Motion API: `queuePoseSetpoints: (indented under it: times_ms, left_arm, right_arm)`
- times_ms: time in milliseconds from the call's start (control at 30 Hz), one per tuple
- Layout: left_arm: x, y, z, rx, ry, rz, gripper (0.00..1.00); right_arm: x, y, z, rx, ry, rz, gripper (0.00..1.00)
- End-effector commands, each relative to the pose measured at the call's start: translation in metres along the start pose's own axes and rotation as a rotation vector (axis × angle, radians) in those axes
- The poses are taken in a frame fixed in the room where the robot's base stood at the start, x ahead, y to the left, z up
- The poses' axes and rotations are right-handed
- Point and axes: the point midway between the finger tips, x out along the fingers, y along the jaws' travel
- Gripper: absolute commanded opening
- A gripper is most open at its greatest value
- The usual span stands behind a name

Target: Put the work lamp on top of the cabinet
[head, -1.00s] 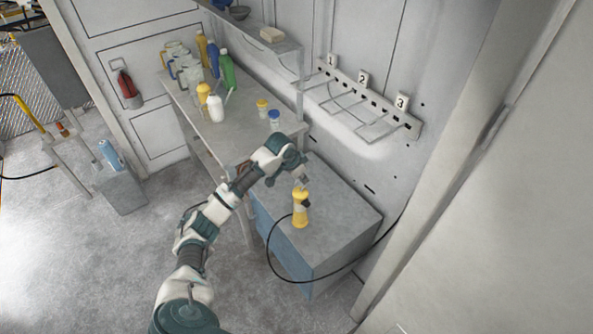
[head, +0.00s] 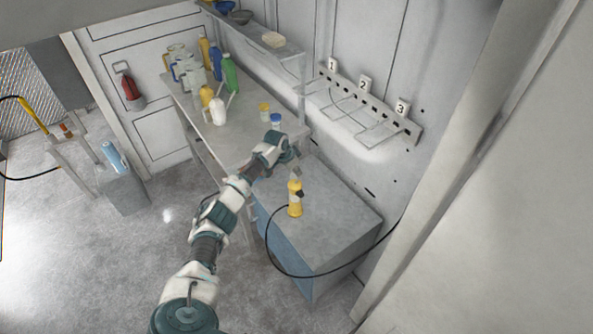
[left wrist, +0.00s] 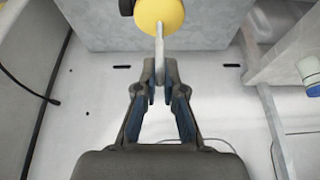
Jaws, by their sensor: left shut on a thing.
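The work lamp (head: 295,199) is yellow with a dark part on its side and a black cord. It hangs or stands upright over the top of the grey cabinet (head: 335,220), which has a blue front. I cannot tell whether its base touches the top. My left gripper (head: 296,170) is above the lamp. In the left wrist view, my left gripper (left wrist: 160,72) is shut on the pale hook at the end of the lamp (left wrist: 160,14). The cabinet's grey top (left wrist: 100,25) lies behind the lamp there. My right gripper is not in view.
A workbench (head: 240,136) with several bottles and jars stands beside the cabinet. A numbered wire rack (head: 365,108) is on the wall above. The black cord (head: 268,250) loops past the cabinet's front. Much of the cabinet top is bare.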

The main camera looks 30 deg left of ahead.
Motion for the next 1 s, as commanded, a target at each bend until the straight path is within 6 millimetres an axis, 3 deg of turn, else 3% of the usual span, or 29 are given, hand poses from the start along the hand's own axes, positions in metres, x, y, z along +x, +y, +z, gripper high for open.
queuePoseSetpoints:
  times_ms: [67, 100, 200, 567, 667, 1000]
  left_arm:
    - [-0.001, 0.000, -0.001, 0.000, 0.002, -0.001, 0.00]
    - [0.000, 0.000, 0.000, 0.000, -0.001, 0.000, 0.13]
    - [0.000, 0.000, 0.000, 0.000, -0.001, 0.000, 0.33]
    - [-0.005, 0.000, 0.000, 0.001, 0.001, -0.001, 0.33]
    - [-0.019, -0.001, 0.000, 0.001, 0.002, -0.002, 0.33]
    - [-0.093, -0.001, 0.000, 0.001, 0.003, -0.002, 0.33]
  right_arm:
    - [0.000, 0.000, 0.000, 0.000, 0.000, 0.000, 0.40]
    - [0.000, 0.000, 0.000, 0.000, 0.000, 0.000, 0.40]
    - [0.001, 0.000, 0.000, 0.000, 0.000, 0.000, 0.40]
    - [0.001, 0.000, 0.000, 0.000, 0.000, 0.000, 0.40]
    - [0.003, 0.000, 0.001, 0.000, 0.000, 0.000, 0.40]
    - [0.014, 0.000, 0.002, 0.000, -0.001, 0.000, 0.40]
